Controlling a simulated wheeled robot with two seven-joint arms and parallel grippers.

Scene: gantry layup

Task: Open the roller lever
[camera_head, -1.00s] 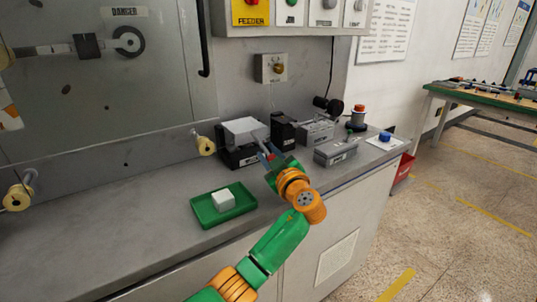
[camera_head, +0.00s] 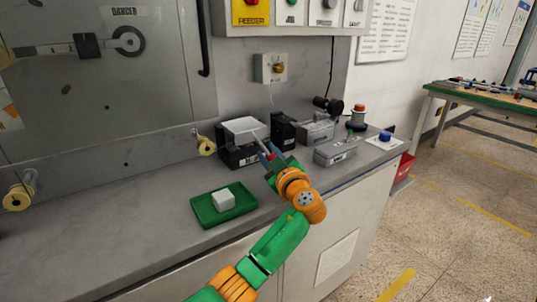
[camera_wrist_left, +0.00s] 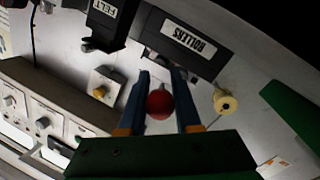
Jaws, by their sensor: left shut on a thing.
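The roller unit is a dark box (camera_head: 240,155) with a light grey top plate (camera_head: 243,125) on the bench in the head view. Its label reads ROLLERS in the left wrist view (camera_wrist_left: 189,40). The lever's red ball knob (camera_wrist_left: 159,104) is between my left gripper's two blue fingers in the left wrist view. My left gripper (camera_head: 269,153) is shut on this knob, at the right front of the roller unit. The lever's arm is mostly hidden by the fingers. My right gripper is not in view.
A green tray (camera_head: 205,216) with a white block (camera_head: 223,200) lies in front of the roller unit. A dark felt box (camera_head: 283,131) and grey boxes (camera_head: 335,151) stand close on the right. The bench at the left is clear.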

